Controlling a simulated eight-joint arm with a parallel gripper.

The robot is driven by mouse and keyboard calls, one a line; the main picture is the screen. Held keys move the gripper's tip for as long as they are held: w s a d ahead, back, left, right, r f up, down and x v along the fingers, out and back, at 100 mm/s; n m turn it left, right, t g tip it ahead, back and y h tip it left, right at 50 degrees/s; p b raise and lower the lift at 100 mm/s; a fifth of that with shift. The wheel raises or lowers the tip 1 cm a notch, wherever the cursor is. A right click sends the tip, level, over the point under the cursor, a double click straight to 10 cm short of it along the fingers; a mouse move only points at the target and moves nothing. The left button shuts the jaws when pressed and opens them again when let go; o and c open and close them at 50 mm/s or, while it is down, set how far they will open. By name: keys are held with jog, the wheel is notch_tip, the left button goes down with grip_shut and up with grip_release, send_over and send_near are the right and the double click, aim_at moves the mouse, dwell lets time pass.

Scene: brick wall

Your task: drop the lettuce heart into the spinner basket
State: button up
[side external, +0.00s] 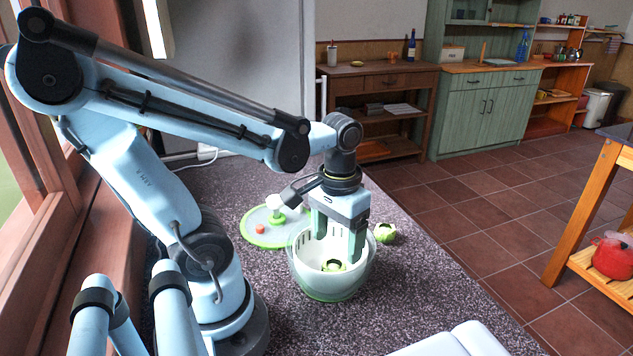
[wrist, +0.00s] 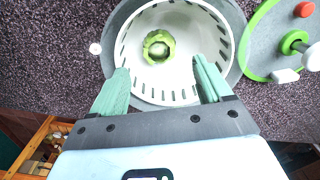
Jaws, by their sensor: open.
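The white spinner basket (side external: 308,262) sits in its clear bowl with a green base on the counter. A green lettuce heart (side external: 334,266) lies inside on the basket floor; it also shows in the wrist view (wrist: 158,47), apart from the basket wall. My gripper (side external: 338,246) is open above the basket, its fingertips reaching down to about rim level. In the wrist view the gripper (wrist: 162,68) has its green fingers wide apart with nothing between them.
The spinner lid (side external: 262,236), with a green rim and a red button (side external: 259,229), lies on the counter behind and left of the bowl. White objects (side external: 460,342) stand at the front edge of the side view. The speckled counter (side external: 400,290) right of the bowl is mostly clear.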

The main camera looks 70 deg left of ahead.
notch_tip(320, 180, up, 12)
dwell(0.7)
jog(key=w+d+f+m+t, duration=0.4)
jog(key=w+f+t, duration=0.2)
jog(key=f+t, duration=0.1)
jog(key=shift+w, duration=0.35)
